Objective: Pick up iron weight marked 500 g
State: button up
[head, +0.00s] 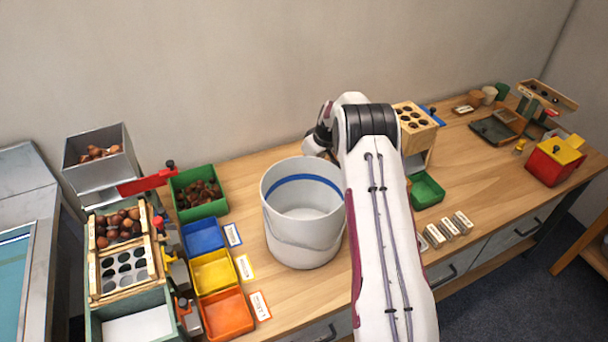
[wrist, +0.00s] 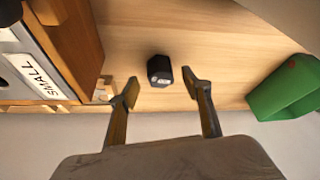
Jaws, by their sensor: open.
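A small black iron weight (wrist: 160,70) stands on the wooden table in the wrist view, with a pale marking on its side too small to read. My gripper (wrist: 160,85) is open and empty. Its two fingers reach toward the weight, one on each side of it in the picture, with clear gaps and no visible contact. In the head view my arm hides the weight, and only part of my gripper (head: 322,135) shows behind the white bucket.
The white bucket (head: 300,235) stands mid-table. In the wrist view, a wooden box with a SMALL label (wrist: 47,83) is at left and a green bin (wrist: 285,95) at right. Coloured trays (head: 213,270) and a chestnut sorter (head: 125,255) fill the head view's left.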

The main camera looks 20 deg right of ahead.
jog(key=shift+x, duration=1.75)
grip_shut()
